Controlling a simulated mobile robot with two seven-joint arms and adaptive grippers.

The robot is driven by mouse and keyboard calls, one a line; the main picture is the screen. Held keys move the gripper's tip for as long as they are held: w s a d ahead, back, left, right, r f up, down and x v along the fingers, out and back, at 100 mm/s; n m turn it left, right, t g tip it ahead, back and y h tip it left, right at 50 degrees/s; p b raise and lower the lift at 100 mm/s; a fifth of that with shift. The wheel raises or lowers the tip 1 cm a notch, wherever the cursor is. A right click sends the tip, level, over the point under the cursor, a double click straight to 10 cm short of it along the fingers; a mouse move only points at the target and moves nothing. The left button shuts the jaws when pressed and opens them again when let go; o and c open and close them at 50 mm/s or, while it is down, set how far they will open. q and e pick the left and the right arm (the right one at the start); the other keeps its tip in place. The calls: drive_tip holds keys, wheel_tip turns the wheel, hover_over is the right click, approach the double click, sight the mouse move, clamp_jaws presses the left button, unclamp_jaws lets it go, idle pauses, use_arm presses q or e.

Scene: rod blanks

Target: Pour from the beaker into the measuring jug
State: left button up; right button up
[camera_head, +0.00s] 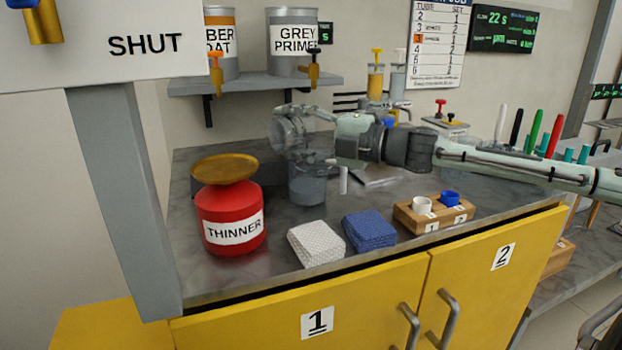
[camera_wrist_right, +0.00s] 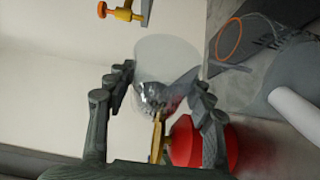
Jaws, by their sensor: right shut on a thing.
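My right gripper (camera_head: 297,122) reaches in from the right, shut on a clear glass beaker (camera_head: 284,136). The beaker also shows in the right wrist view (camera_wrist_right: 166,62), between the two dark fingers (camera_wrist_right: 165,95). It looks tilted and is held above a clear, greyish measuring jug (camera_head: 307,188) that stands on the grey bench. Glass and gripper parts overlap here, so I cannot tell whether beaker and jug touch, or whether liquid is flowing. My left gripper is not in view.
A red THINNER can (camera_head: 232,212) with a brass dish on top stands left of the jug. A white cloth (camera_head: 316,243), a blue cloth (camera_head: 369,230) and a wooden block (camera_head: 433,214) lie in front. A thin white cylinder (camera_head: 343,180) stands just right of the jug.

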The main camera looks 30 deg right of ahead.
drive_tip(key=shift+r, duration=0.1)
idle(0.5)
drive_tip(key=shift+d+m+p, duration=0.1)
drive_tip(key=shift+m+p, duration=0.2)
drive_tip(key=shift+p, duration=0.2)
drive_tip(key=shift+r, duration=0.15)
idle(1.5)
drive_tip(key=shift+r+n+p, duration=0.35)
drive_tip(key=shift+n+p, duration=0.35)
drive_tip(key=shift+a+f, duration=0.15)
drive_tip(key=shift+a, duration=0.15)
drive_tip(key=shift+n, duration=0.4)
drive_tip(key=shift+f, duration=0.25)
drive_tip(key=shift+s, duration=0.1)
